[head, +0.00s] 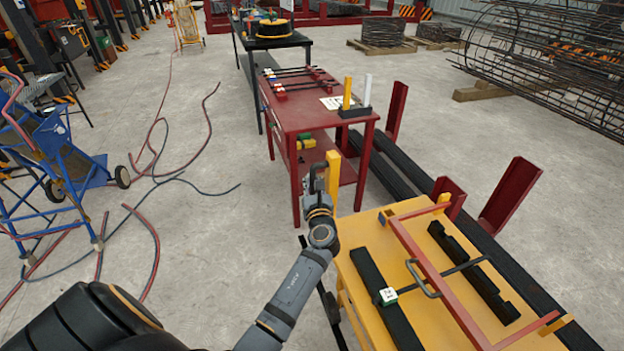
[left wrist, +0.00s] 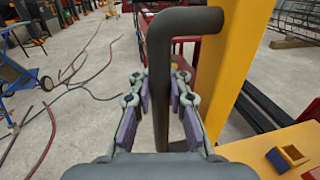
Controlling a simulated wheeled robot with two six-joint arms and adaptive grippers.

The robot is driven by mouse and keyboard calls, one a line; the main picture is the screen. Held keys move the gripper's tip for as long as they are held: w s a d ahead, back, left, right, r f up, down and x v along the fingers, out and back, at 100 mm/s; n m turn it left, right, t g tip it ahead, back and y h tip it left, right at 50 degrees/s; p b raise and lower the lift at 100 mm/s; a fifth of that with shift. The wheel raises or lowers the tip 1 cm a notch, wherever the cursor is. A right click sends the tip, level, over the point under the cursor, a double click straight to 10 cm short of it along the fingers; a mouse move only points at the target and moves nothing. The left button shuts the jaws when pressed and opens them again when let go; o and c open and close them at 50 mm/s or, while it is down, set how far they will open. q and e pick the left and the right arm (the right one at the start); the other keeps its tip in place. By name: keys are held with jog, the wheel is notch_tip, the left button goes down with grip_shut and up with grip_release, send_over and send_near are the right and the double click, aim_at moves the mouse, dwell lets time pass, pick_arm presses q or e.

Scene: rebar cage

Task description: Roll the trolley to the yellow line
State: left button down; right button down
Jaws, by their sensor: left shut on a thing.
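The yellow trolley (head: 362,230) stands at the lower right of the head view, with a flat yellow top. A yellow post (head: 333,176) rises at its far left corner, and it also shows in the left wrist view (left wrist: 236,60). A black bent handle (left wrist: 160,70) stands beside this post. My left gripper (head: 317,190) is shut on the handle, with its fingers on both sides of the upright bar. My right gripper is not in view. I cannot make out a yellow line on the floor.
On the trolley lie a red frame (head: 430,262) and black notched bars (head: 470,270). A red table (head: 300,112) stands just beyond. Dark beams with red uprights (head: 510,195) run along the right. A blue cart (head: 65,160) and hoses (head: 155,240) are on the left, with open floor between.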

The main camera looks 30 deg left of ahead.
pick_arm(q)
jog(key=c, duration=1.3)
grip_release()
jog(key=shift+s, duration=0.1)
notch_tip(320, 180, up, 10)
